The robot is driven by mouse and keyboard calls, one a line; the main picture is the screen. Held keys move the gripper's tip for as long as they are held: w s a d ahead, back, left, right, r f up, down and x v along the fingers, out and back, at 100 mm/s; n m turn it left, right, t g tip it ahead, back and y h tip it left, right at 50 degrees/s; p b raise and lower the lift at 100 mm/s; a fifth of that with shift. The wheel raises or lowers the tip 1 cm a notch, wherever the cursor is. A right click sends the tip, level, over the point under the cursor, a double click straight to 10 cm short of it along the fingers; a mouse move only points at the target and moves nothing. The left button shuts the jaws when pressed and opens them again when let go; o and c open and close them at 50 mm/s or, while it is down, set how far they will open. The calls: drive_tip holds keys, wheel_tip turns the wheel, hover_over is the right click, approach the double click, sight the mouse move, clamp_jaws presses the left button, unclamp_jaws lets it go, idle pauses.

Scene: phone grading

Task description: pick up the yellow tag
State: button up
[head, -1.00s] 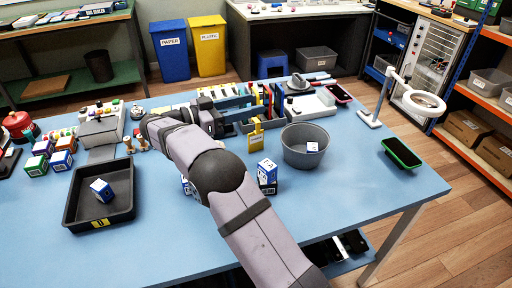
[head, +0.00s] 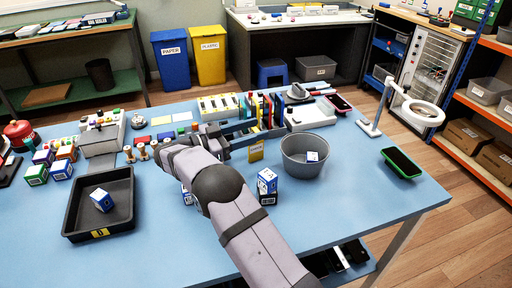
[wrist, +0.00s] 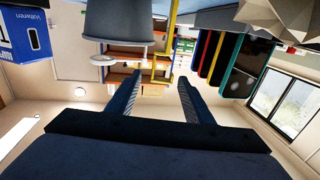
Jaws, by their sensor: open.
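The yellow tag (head: 256,151) stands upright in the head view, between the coloured rack and the grey bucket. Its narrow top is partly hidden behind my gripper. In the wrist view a thin yellow upright part (wrist: 161,68) shows beyond and between the fingertips; it appears to be the tag. My gripper (head: 250,133) is open and empty, with its blue fingers pointing right, just above and left of the tag's plate. Its spread fingers also show in the wrist view (wrist: 160,80). I cannot tell whether they touch the tag.
A grey bucket (head: 306,165) stands close to the right of the tag. Blue-and-white boxes (head: 267,181) stand in front. A rack of coloured phones (head: 266,110) lies behind. The front right table is clear.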

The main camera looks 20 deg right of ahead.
drive_tip(key=shift+w+d+f+p, duration=0.15)
drive_tip(key=shift+d+p, duration=0.1)
drive_tip(key=shift+d, duration=0.55)
drive_tip(key=shift+w+d+f+p, duration=0.15)
drive_tip(key=shift+d+p, duration=0.1)
drive_tip(key=shift+d, duration=0.6)
drive_tip(key=shift+w+d+p, duration=0.15)
drive_tip(key=shift+d+p, duration=0.1)
drive_tip(key=shift+d, duration=0.55)
clamp_jaws()
